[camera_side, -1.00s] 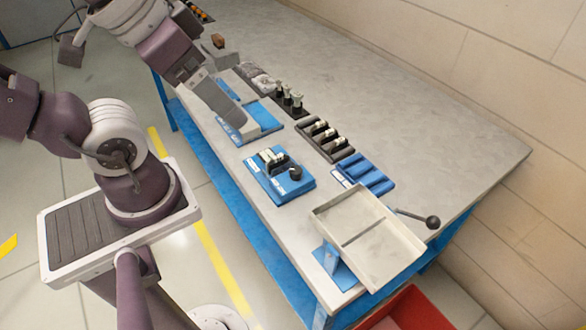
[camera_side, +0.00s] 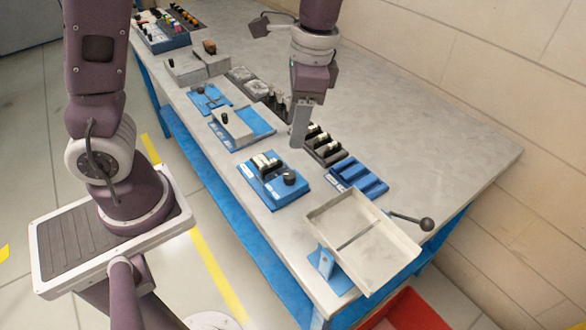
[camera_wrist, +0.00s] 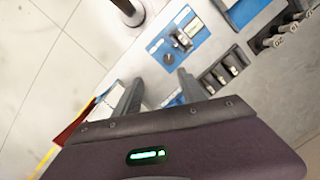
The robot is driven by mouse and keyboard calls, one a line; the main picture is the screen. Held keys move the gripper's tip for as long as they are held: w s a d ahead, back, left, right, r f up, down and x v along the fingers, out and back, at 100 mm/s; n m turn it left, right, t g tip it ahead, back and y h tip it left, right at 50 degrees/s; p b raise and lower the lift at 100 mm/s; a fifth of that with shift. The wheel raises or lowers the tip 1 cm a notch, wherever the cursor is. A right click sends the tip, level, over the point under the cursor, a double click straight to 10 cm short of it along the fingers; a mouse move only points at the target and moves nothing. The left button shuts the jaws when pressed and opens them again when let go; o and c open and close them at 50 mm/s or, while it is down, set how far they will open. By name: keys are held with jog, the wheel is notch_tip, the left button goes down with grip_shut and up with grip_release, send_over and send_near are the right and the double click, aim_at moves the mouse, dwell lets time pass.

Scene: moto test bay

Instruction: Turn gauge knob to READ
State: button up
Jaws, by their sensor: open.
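The black round knob (camera_side: 290,178) sits on the right part of a blue gauge block (camera_side: 262,189) near the bench's front edge. Pale cylindrical parts in a dark holder stand beside it on the block. The knob also shows in the wrist view (camera_wrist: 169,59), ahead of my fingers. Its pointer and the lettering are too small to read. My gripper (camera_side: 298,142) points down behind the block in the side view, apart from the knob. In the wrist view my gripper (camera_wrist: 160,92) has its two fingers spread with nothing between them.
A black rack (camera_side: 330,154) and a blue rack (camera_side: 360,178) stand behind the block. A tilted cream tray (camera_side: 322,219) with a black-balled lever (camera_side: 427,224) is at the right. A blue fixture (camera_side: 258,122) lies to the left.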

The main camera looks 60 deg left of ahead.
aim_at(290, 174)
jog(key=f+m, duration=0.1)
jog(key=f, duration=0.4)
jog(key=a+f+g+y, duration=0.1)
jog(key=f, duration=0.3)
jog(key=a+f+m+g+y, duration=0.1)
jog(key=f, duration=0.4)
jog(key=shift+w+a+f+m, duration=0.1)
jog(key=shift+w+f+m, duration=0.2)
jog(key=shift+w+f, duration=0.05)
grip_shut()
